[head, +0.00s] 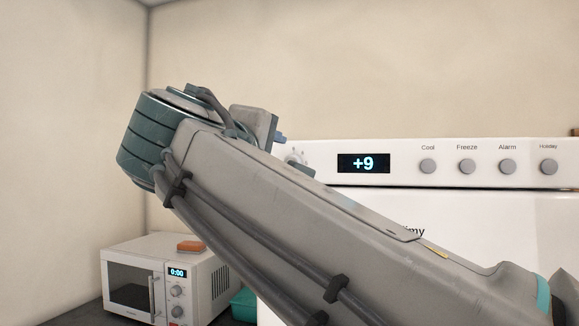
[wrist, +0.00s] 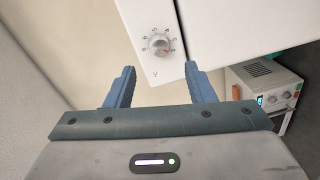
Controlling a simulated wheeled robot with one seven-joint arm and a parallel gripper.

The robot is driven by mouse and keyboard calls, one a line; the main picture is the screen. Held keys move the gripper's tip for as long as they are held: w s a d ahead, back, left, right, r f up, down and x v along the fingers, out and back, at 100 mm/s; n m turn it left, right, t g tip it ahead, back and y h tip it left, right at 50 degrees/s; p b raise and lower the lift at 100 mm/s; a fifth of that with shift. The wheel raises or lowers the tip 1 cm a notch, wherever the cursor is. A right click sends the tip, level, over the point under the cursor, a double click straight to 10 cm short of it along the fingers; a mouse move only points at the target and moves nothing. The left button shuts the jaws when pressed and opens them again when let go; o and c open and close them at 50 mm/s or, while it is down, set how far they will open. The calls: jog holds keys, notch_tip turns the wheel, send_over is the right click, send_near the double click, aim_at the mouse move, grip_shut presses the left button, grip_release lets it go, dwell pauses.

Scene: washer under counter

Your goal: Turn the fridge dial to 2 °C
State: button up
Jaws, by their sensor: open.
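The fridge dial (wrist: 159,44) is a round pale knob with marks around it on the white fridge panel, seen at the top middle of the wrist view. In the head view the dial (head: 296,158) is partly hidden behind my arm. The fridge display (head: 363,163) reads +9. My gripper (wrist: 160,80) is open, its two blue fingers apart and empty. I cannot tell the exact gap. In the head view the arm hides most of my gripper.
Several round buttons, Cool (head: 428,166) among them, line the panel right of the display. A white microwave (head: 160,278) with an orange sponge-like block (head: 190,246) on top stands at lower left. A teal container (head: 243,304) sits beside it.

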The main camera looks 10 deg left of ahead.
jog(key=s, duration=0.6)
jog(key=shift+s+a+r, duration=0.2)
jog(key=shift+s+a, duration=0.05)
